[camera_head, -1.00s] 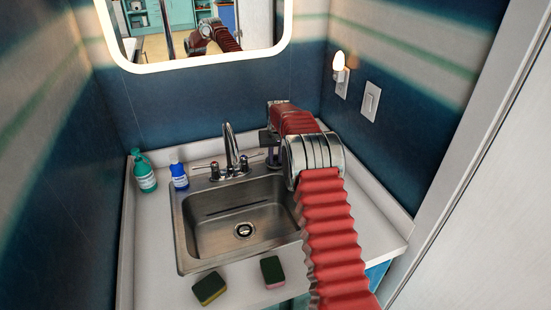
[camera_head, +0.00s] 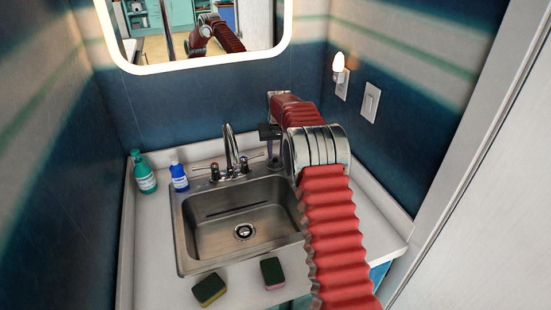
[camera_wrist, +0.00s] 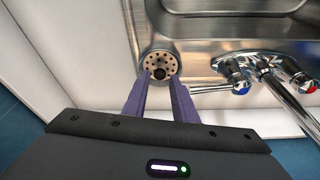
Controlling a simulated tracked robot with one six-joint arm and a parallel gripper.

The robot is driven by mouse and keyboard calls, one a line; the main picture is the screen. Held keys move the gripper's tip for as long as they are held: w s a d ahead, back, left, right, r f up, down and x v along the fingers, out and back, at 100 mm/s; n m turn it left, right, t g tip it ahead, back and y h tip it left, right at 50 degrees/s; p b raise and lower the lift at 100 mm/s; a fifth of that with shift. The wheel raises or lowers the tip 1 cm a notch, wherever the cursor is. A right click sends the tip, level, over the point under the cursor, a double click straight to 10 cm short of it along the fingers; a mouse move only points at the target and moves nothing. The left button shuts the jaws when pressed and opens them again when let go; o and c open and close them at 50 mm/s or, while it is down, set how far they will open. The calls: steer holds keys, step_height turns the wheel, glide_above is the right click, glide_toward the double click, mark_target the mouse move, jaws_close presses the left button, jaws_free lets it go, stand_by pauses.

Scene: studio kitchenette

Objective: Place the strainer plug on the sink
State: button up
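The strainer plug (camera_wrist: 160,62) is a round metal disc with holes and a dark centre. In the wrist view it lies at the corner of the steel sink (camera_wrist: 215,18), on its rim. My gripper (camera_wrist: 159,80) is above it, its purple fingers apart on either side of the plug's centre with gaps visible, so it looks open. In the head view my gripper (camera_head: 271,155) is over the sink's back right corner, right of the faucet (camera_head: 231,155). I cannot make out the plug there. The sink (camera_head: 205,250) is empty, its drain open at the bottom.
A teal bottle (camera_head: 145,174) and a blue bottle (camera_head: 179,177) stand at the back left. Two sponges, one yellow-green (camera_head: 209,290) and one pink-green (camera_head: 272,273), lie on the front counter. Walls close in behind and at both sides.

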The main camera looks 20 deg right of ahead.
steer(key=v, duration=0.7)
steer(key=shift+r, duration=0.3)
steer(key=shift+s, duration=0.15)
steer(key=s+a+r+n+t, duration=0.1)
steer(key=s+a+r, duration=0.4)
steer(key=s+r, duration=0.5)
steer(key=s+a+r, duration=0.6)
steer(key=s+r, duration=0.2)
steer(key=s, duration=0.5)
steer(key=s+a+f, duration=0.2)
steer(key=s, duration=1.1)
steer(key=s+a+f+n+t, duration=0.1)
steer(key=s+a+f, duration=0.2)
steer(key=s, duration=1)
steer(key=shift+f+t+y, duration=0.3)
steer(key=shift+f, duration=0.05)
